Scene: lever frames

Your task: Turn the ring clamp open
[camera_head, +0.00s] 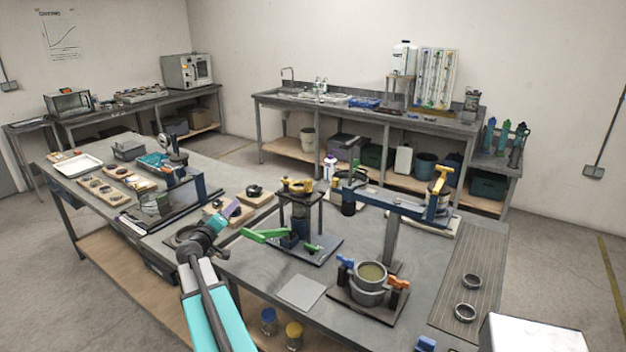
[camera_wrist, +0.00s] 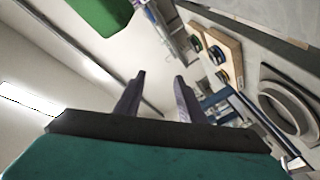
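What looks like the ring clamp is a grey ring (camera_head: 368,294) around a round pot (camera_head: 371,273) on a dark base at the table's front right. A blue handle (camera_head: 346,262) is on its left and an orange handle (camera_head: 399,283) on its right. My gripper (camera_head: 232,209) is in the air over the table's middle, well to the left of this clamp and apart from it. In the wrist view, the two dark purple fingers (camera_wrist: 158,92) stand apart with nothing between them. I cannot make out the clamp in the wrist view.
A long green lever (camera_head: 265,236) on a stand is just right of my gripper. A dark post with a blue crossbar (camera_head: 400,204) rises behind the clamp. A grey plate (camera_head: 301,291) lies left of it. Two loose rings (camera_head: 466,312) lie on a ribbed mat (camera_head: 462,262) at right.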

